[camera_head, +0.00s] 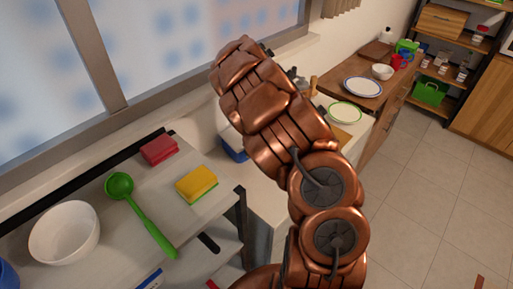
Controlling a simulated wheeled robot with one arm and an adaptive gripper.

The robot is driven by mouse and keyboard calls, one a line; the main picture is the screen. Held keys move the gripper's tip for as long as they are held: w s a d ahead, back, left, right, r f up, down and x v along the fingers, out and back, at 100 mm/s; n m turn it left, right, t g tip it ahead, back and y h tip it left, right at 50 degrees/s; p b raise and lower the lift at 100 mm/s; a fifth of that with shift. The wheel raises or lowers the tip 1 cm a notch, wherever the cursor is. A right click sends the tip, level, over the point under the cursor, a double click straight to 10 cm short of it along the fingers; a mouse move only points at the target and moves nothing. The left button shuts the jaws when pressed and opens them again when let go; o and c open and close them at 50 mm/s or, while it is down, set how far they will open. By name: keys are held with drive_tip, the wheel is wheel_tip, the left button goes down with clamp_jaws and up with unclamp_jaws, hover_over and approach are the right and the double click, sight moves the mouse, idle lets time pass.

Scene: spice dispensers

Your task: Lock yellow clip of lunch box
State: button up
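I cannot pick out a lunch box with a yellow clip for certain. A white and blue object (234,152) stands on the counter, mostly hidden behind my copper arm, and I cannot tell what it is. A green box-like container (430,92) sits on a low shelf at the far right, with no yellow clip visible on it. My arm rises through the middle of the view and bends to the upper left. No gripper fingers show.
A white bowl (64,233), green ladle (140,212), yellow sponge (197,184) and red sponge (159,150) lie on the rack at left. Plates (345,113) and a small bowl (382,72) stand farther back. The tiled floor (430,200) at right is mostly clear.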

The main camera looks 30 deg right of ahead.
drive_tip(key=shift+w+g, duration=0.2)
drive_tip(key=shift+g, duration=0.2)
idle(0.4)
drive_tip(key=o, duration=1.2)
drive_tip(key=shift+c, duration=0.2)
drive_tip(key=shift+r, duration=0.25)
wheel_tip(320, 180, up, 12)
drive_tip(key=w, duration=0.1)
drive_tip(key=shift+f, duration=0.25)
